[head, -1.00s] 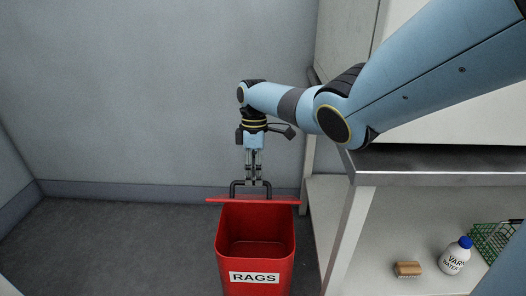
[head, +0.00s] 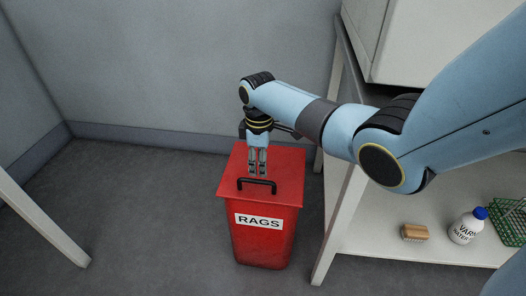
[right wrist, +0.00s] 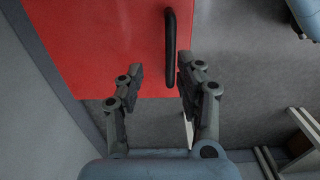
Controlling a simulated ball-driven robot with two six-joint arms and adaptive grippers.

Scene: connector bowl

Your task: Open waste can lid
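The red waste can (head: 265,245) with the "RAGS" label stands upright on the floor. Its red lid (head: 285,165) lies flat over the opening, so the inside is hidden. A black bar handle (head: 257,182) is on the lid near its front edge. My right gripper (head: 258,175) points down over the lid, just behind the handle. In the right wrist view, my right gripper (right wrist: 161,66) has its fingers apart with nothing held. The handle (right wrist: 171,45) shows there ahead of the gap, close to the right finger; contact is unclear. My left gripper is not in view.
A white shelf unit (head: 390,243) stands right of the can, with a brush (head: 414,232), a white bottle (head: 466,226) and a green basket (head: 510,218). A white leg (head: 40,220) is at left. Floor left of the can is clear.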

